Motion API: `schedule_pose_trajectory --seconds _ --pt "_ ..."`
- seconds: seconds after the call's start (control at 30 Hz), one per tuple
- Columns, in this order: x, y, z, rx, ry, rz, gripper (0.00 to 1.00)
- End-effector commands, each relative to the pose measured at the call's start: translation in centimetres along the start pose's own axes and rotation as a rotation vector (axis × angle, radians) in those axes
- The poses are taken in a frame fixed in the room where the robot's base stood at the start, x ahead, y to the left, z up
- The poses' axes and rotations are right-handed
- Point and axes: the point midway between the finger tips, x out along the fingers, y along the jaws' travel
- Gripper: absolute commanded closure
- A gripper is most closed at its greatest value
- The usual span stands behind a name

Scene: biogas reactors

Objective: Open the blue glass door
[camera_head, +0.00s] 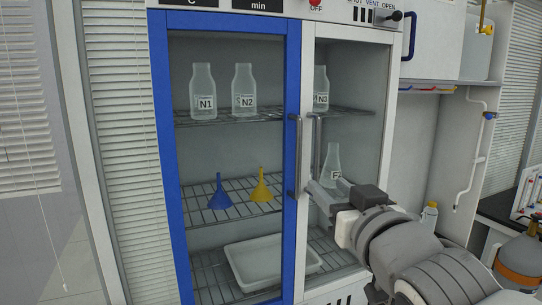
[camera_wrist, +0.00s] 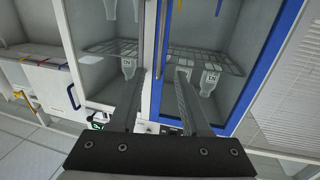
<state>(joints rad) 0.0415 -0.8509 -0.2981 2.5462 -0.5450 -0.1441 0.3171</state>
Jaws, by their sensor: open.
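The blue-framed glass door (camera_head: 297,80) is closed on the left half of a cabinet. It also shows in the wrist view (camera_wrist: 262,70). Its grey vertical bar handle (camera_head: 297,155) runs along its right edge. My gripper (camera_head: 314,186) is open in front of the cabinet, close to the lower end of this handle. In the wrist view my two fingers (camera_wrist: 161,76) point at the cabinet, with a vertical bar (camera_wrist: 163,38) beyond and between their tips. I cannot tell whether they touch or straddle the handle.
A white-framed glass door (camera_head: 355,110) with its own handle (camera_head: 317,140) adjoins on the right. Behind the glass are bottles (camera_head: 204,92), a blue funnel (camera_head: 220,193), a yellow funnel (camera_head: 262,186) and a white tray (camera_head: 272,262). Window blinds (camera_head: 118,120) stand left.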

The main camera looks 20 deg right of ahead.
Motion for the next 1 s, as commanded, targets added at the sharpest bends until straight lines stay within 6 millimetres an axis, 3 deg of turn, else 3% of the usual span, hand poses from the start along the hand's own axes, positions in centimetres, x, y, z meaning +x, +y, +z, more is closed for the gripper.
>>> schedule_pose_trajectory --seconds 0.27,1.0 --pt "1.6 0.0 -0.3 -0.002 0.003 0.000 0.53" --pt "10.1 0.0 -0.2 -0.001 0.004 -0.001 0.53"
